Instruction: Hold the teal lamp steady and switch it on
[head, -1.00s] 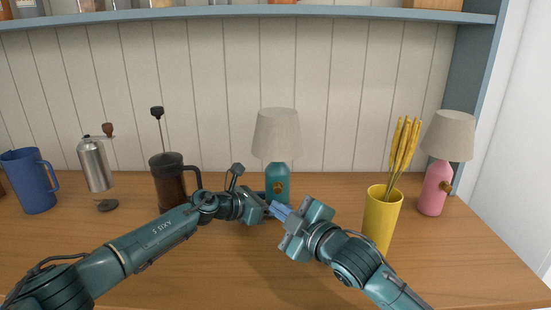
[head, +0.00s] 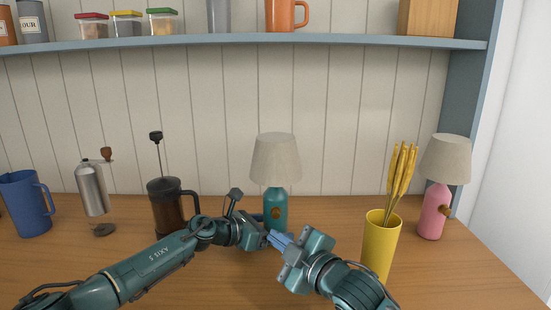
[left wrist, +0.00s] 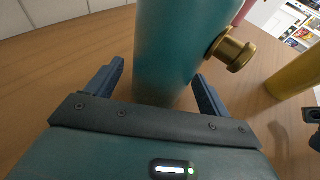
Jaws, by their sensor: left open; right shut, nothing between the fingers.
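The teal lamp (head: 274,212) stands upright on the table, with a beige shade (head: 276,159) that shows no glow. A brass knob sits on its body; it shows larger in the left wrist view (left wrist: 229,50). My left gripper (head: 262,219) is open at the lamp's lower body. In the left wrist view its fingers (left wrist: 159,72) lie either side of the teal body, with a gap visible at the left finger. My right gripper (head: 273,236) is shut and empty, its tips in front of the lamp and below the knob.
A yellow vase (head: 378,244) with yellow stalks stands close to my right gripper, and a pink lamp (head: 434,212) farther right. A French press (head: 166,207), a grinder (head: 94,195) and a blue jug (head: 25,204) stand left. A shelf (head: 230,42) runs above.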

